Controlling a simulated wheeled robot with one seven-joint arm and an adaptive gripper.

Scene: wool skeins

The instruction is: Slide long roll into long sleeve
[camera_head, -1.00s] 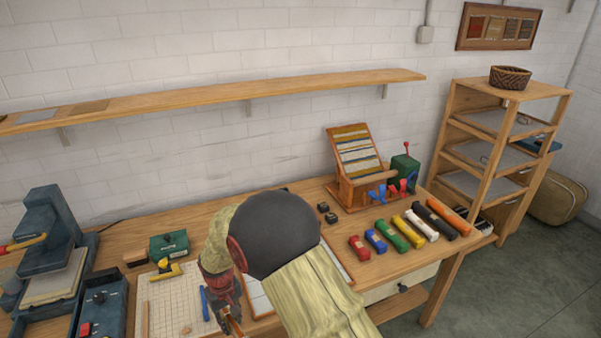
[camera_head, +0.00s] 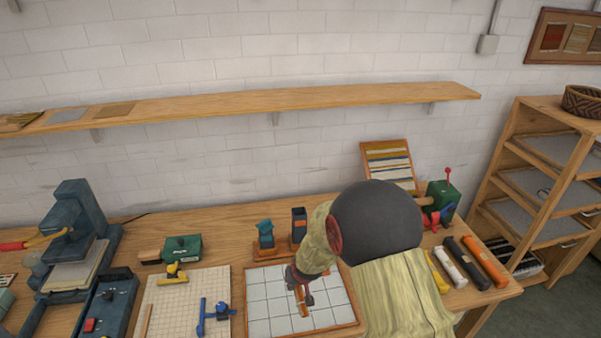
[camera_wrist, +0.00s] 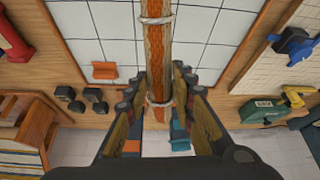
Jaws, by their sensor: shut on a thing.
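My gripper (camera_head: 301,288) is shut on a long orange-brown roll (camera_wrist: 157,50) tied with pale string in two places; the roll also shows in the head view (camera_head: 303,306). I hold it over the white tiled board, its length running toward the back of the bench in the wrist view. Two upright holders stand just beyond the board: a teal one (camera_head: 265,236) and a taller dark one (camera_head: 299,222), on orange-brown bases. I cannot tell for certain which is the long sleeve. In the wrist view, the fingers partly hide the area near the holders.
The tiled board (camera_head: 256,312) has a wooden rim. A gridded mat (camera_head: 170,300) with a blue tool (camera_head: 214,314) lies left, a green box (camera_head: 183,247) behind it. Coloured bars, including an orange one (camera_head: 484,262), lie right. My arm hides much of the bench there.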

